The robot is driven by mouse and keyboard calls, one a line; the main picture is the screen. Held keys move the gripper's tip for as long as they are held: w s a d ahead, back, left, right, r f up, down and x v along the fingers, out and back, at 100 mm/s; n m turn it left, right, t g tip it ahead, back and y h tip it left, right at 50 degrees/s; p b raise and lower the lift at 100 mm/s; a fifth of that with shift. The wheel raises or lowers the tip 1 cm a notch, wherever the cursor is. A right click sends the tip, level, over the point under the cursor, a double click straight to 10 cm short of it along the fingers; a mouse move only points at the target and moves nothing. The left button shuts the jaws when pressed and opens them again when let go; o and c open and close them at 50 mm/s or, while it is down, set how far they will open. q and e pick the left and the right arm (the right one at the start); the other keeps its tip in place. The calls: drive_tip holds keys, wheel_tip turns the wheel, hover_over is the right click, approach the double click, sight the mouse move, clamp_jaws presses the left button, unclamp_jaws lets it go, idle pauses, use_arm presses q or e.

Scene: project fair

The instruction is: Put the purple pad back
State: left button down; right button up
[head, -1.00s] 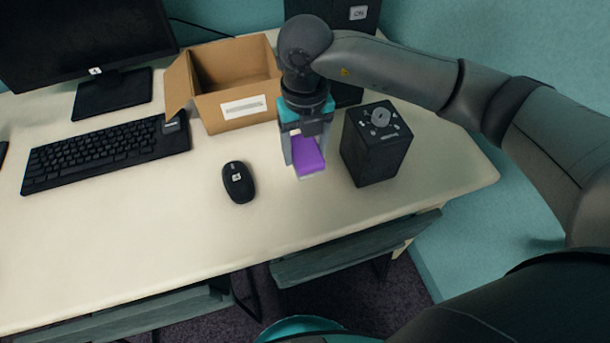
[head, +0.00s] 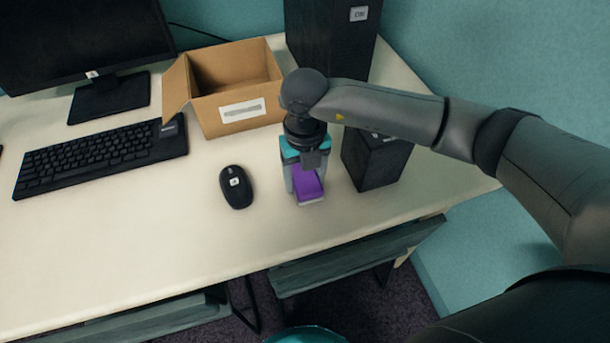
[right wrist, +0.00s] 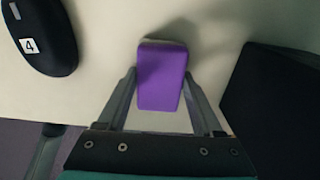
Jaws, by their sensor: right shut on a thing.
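The purple pad (head: 309,186) is a small block between the fingers of my right gripper (head: 306,190). In the head view it is at or just above the desk, between the mouse and the black box; I cannot tell whether it touches the desk. In the right wrist view the purple pad (right wrist: 162,72) sits between the two fingers of my right gripper (right wrist: 160,88), with a shadow on the desk beside it. My left gripper is not in view.
A black mouse (head: 236,187) lies left of the gripper, and a black box (head: 378,163) stands close on its right. An open cardboard box (head: 238,112) is behind. A keyboard (head: 95,160) and monitor (head: 80,40) are at left. The desk (head: 180,240) is clear in front.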

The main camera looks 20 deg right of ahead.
sight(305, 177)
drive_tip(key=shift+f, duration=0.1)
drive_tip(key=o, duration=1.3)
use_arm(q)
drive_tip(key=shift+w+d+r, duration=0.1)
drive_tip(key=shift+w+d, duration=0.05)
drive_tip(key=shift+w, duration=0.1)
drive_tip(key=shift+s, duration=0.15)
use_arm(e)
wheel_tip(305, 177, up, 6)
drive_tip(key=shift+r+p, duration=0.1)
drive_tip(key=shift+p, duration=0.9)
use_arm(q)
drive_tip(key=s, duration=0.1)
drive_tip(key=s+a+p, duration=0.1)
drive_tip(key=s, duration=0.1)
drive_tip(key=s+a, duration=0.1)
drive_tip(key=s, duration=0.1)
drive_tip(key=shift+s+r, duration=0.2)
use_arm(e)
wheel_tip(305, 177, up, 6)
drive_tip(key=shift+s, duration=0.1)
